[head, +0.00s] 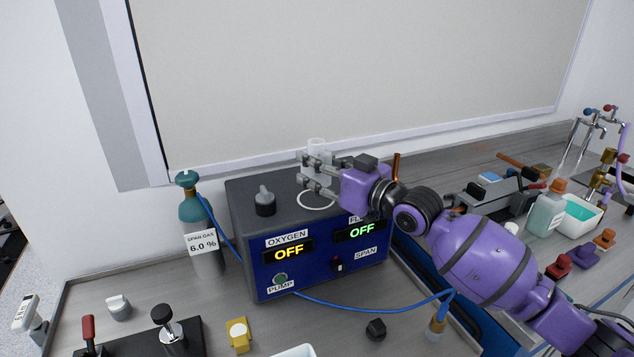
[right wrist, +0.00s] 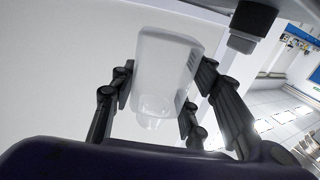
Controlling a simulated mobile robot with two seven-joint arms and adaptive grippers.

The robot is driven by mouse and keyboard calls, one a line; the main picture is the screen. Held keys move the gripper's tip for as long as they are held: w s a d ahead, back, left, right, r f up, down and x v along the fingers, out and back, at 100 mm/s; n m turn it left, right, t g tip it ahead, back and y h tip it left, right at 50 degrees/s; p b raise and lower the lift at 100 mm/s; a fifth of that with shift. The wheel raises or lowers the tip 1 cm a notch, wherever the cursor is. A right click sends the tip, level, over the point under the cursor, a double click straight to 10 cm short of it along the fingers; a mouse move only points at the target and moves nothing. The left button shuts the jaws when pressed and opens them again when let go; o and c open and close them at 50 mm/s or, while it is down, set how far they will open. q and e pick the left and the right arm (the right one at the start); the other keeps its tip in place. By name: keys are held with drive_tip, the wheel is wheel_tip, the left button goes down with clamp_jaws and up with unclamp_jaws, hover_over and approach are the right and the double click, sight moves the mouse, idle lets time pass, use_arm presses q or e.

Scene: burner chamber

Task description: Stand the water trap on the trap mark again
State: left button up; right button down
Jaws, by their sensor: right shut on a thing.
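The water trap (head: 317,146) is a clear, whitish cup-like vessel. My right gripper (head: 306,172) is shut on it, above the top of the dark blue analyser box (head: 285,196). In the right wrist view the water trap (right wrist: 166,72) sits between the two fingers (right wrist: 160,100), with a narrower round end towards the camera. The trap mark looks to be the white ring (head: 304,206) on the box top, just below the gripper; the arm hides part of it. I cannot tell the exact gap between trap and box. My left gripper is not in view.
A black knob (head: 265,203) stands on the box top, left of the ring. The teal span gas cylinder (head: 193,207) stands left of the box. A blue hose (head: 375,310) runs in front. A bottle (head: 546,212) and white tub (head: 578,222) are at right.

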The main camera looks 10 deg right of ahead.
sight(318, 178)
drive_tip(key=shift+w+f, duration=0.45)
drive_tip(key=shift+f, duration=0.05)
drive_tip(key=f, duration=0.3)
drive_tip(key=shift+w+d, duration=0.1)
drive_tip(key=shift+w, duration=0.25)
drive_tip(key=shift+f, duration=0.35)
drive_tip(key=shift+f+b, duration=0.15)
drive_tip(key=shift+b, duration=0.15)
drive_tip(key=c, duration=1)
unclamp_jaws()
